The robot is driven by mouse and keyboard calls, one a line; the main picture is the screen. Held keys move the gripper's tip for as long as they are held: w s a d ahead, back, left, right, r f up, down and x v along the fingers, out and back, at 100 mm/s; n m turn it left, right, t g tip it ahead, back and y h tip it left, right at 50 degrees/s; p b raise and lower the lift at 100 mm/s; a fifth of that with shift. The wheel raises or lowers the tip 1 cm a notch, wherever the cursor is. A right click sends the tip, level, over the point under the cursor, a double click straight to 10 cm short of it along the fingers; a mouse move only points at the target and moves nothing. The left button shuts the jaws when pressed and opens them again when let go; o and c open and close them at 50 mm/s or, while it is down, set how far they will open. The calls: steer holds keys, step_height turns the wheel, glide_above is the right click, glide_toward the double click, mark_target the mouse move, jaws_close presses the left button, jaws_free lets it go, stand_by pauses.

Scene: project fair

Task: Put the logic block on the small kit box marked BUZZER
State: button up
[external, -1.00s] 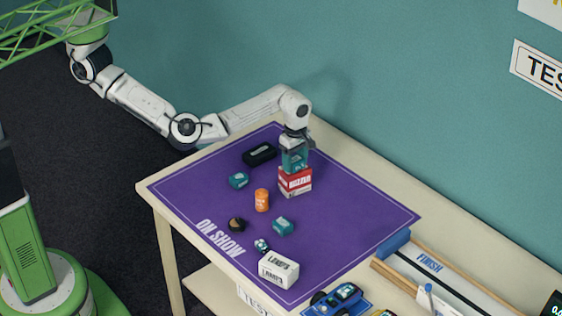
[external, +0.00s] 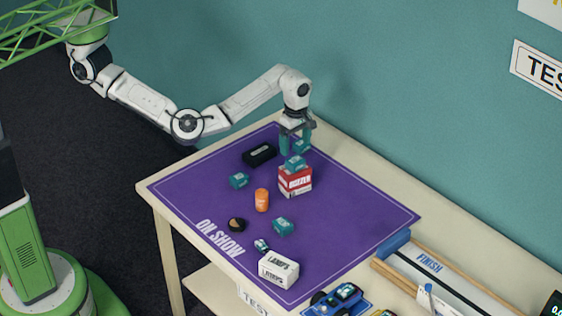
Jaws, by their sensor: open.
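The small red and white kit box (external: 294,184) stands on the purple display mat, toward its far right side. Its label is too small to read surely. A small teal block (external: 294,162), which looks like the logic block, rests on top of this box. My gripper (external: 296,150) is open just above the teal block, pointing down, and appears clear of it. Whether a finger still touches the block is hard to tell at this size.
Two similar teal blocks (external: 238,180) (external: 283,226), a black box (external: 260,153), an orange cylinder (external: 262,199), a dark round item (external: 237,225) and a white LAMPS box (external: 279,267) share the purple mat (external: 345,218). The mat's right side is clear.

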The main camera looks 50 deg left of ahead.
mark_target(295, 159)
steer(key=shift+r, duration=2.45)
